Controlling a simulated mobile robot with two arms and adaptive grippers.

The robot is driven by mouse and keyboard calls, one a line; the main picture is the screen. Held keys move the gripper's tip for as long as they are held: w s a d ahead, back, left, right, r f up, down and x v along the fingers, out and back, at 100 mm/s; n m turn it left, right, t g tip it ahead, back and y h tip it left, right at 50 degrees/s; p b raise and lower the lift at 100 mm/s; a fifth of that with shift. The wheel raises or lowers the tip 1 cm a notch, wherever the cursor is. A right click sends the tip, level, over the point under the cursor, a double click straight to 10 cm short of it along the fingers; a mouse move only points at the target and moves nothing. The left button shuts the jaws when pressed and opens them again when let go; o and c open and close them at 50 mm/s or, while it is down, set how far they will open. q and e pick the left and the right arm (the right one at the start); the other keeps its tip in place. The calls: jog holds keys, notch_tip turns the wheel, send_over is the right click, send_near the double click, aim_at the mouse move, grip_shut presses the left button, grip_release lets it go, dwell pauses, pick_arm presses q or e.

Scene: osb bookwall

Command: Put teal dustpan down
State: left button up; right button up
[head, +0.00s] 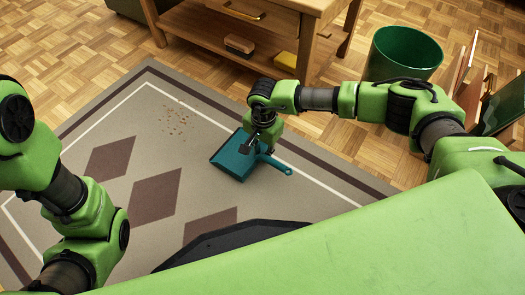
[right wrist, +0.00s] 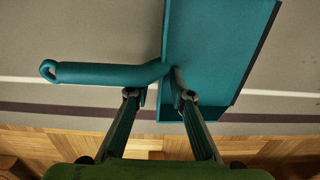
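The teal dustpan (head: 234,158) appears to lie flat on the patterned rug (head: 100,128), its handle pointing right in the head view. In the right wrist view the pan (right wrist: 215,60) fills the upper right and its handle extends left. My right gripper (head: 254,146) is right over the dustpan where pan and handle meet. In the right wrist view its two fingers (right wrist: 158,94) are spread apart, with the pan's near edge between them and visible gaps. My left arm is at the left, but its gripper is outside the head view.
Scattered crumbs (head: 174,122) lie on the rug beyond the dustpan. A wooden table (head: 208,28) with a lower shelf stands behind, holding a brush (head: 239,46) and a yellow item (head: 286,59). A green bin (head: 404,52) stands at right. The rug left of the dustpan is clear.

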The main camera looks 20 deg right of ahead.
aim_at(263, 151)
jog(key=shift+r, duration=0.1)
notch_tip(263, 151, up, 12)
jog(key=p, duration=0.7)
jog(key=shift+p, duration=0.35)
